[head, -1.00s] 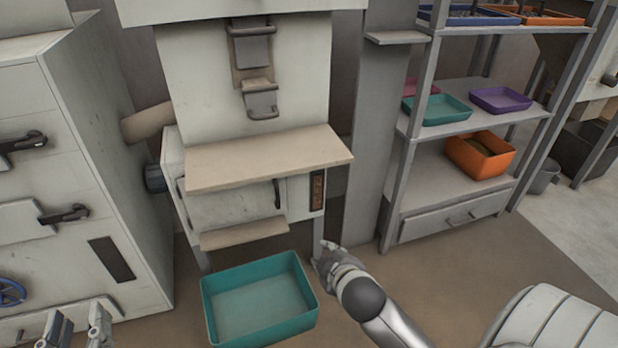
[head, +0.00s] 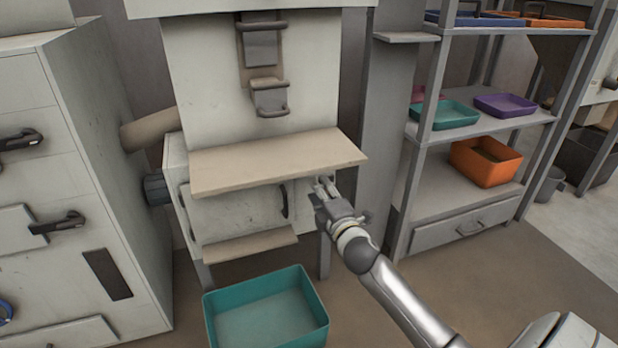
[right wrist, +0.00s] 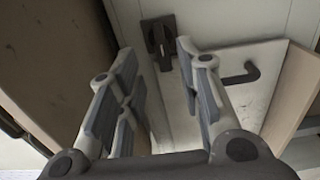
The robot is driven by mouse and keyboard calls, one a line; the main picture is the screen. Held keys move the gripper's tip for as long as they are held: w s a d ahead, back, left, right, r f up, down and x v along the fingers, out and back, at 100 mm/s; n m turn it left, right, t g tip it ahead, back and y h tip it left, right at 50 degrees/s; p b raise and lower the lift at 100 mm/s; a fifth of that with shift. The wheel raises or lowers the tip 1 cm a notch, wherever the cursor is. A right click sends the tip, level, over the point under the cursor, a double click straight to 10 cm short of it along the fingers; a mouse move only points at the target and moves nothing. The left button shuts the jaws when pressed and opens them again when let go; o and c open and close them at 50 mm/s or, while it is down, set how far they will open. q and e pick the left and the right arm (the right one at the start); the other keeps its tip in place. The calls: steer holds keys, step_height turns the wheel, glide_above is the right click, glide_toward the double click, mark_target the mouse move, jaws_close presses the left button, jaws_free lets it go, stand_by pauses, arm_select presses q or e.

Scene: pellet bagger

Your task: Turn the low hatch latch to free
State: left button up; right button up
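The low hatch (head: 235,212) is a pale panel under the beige shelf of the machine, with a dark curved handle (head: 284,201) at its right side. The latch is hidden behind my right gripper in the head view. In the right wrist view the dark latch (right wrist: 160,36) sits on the machine face beside the hatch panel (right wrist: 215,62), ahead of the fingertips; the handle (right wrist: 242,75) lies to its right. My right gripper (head: 325,186) is open, its fingers apart (right wrist: 156,55) with nothing between them. My left gripper is out of view.
The beige shelf (head: 275,163) juts out just above the hatch, and a smaller ledge (head: 250,244) below it. A teal bin (head: 265,312) stands on the floor in front. A grey rack (head: 430,155) with trays stands to the right, a large cabinet (head: 70,180) to the left.

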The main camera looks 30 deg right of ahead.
steer(key=b+x, duration=0.2)
steer(key=x, duration=0.6)
steer(key=shift+w+b, duration=0.2)
steer(key=shift+b, duration=0.1)
jaws_close()
